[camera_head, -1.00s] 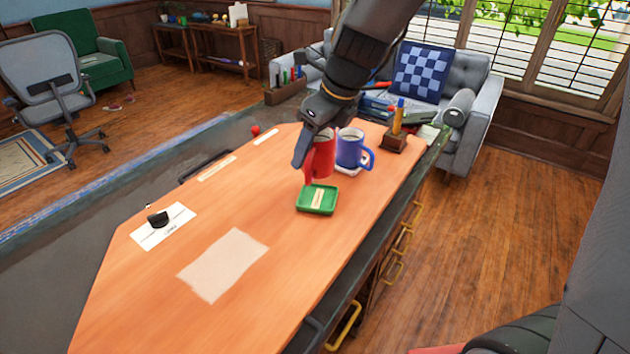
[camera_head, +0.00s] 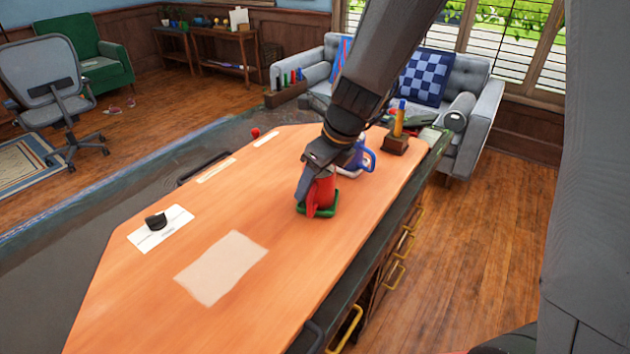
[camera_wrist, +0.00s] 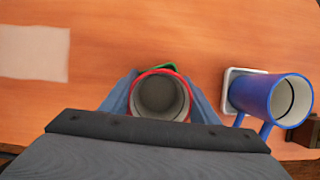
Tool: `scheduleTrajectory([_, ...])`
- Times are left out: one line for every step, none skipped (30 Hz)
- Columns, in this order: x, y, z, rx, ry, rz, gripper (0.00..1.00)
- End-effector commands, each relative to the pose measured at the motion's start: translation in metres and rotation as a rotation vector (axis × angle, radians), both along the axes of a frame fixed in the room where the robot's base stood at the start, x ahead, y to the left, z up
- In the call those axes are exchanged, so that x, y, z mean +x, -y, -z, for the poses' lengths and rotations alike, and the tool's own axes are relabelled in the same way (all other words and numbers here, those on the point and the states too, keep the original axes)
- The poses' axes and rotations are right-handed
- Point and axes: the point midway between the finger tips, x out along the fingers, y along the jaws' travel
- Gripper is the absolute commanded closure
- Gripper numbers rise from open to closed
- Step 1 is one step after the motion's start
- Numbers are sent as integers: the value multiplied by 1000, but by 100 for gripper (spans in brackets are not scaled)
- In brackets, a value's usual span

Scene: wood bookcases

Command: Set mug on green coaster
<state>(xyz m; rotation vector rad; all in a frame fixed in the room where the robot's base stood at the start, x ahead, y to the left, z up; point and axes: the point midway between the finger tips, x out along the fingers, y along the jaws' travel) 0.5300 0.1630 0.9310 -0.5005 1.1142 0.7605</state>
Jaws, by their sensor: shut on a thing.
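A red mug (camera_head: 320,192) is upright in my gripper (camera_head: 311,190), low over the green coaster (camera_head: 332,209) on the desk. My gripper is shut on the mug. In the wrist view the mug (camera_wrist: 160,98) shows from above, empty inside, between the two fingers. Only a green edge of the coaster (camera_wrist: 158,67) shows past its rim there. The mug hides most of the coaster in the head view. I cannot tell whether the mug's base touches it.
A blue mug (camera_head: 360,157) stands on a white coaster close behind; it shows beside the red mug in the wrist view (camera_wrist: 268,97). A wooden pen holder (camera_head: 396,143) stands at the far right. A pale sheet (camera_head: 222,266) lies on the clear front part of the desk.

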Motion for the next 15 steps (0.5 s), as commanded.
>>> scheduleTrajectory([0, 0, 2, 0, 0, 0, 75])
scheduleTrajectory([0, 0, 3, -1, -1, 1, 43])
scheduleTrajectory([0, 0, 2, 0, 0, 1, 36])
scheduleTrajectory([0, 0, 2, 0, 0, 0, 31])
scheduleTrajectory([0, 0, 2, 0, 0, 0, 26])
scheduleTrajectory([0, 0, 2, 0, 0, 0, 26])
scheduleTrajectory([0, 0, 2, 0, 0, 0, 26])
scheduleTrajectory([0, 0, 2, 1, -1, 0, 26])
scheduleTrajectory([0, 0, 2, 0, 0, 0, 26])
scheduleTrajectory([0, 0, 2, 0, 0, 1, 26])
scheduleTrajectory([0, 0, 2, 1, -1, 0, 26])
scheduleTrajectory([0, 0, 2, 1, -1, 0, 26])
scheduleTrajectory([0, 0, 2, 1, -1, 0, 26])
scheduleTrajectory([0, 0, 1, 0, 0, 0, 26])
scheduleTrajectory([0, 0, -1, 0, 0, 0, 26])
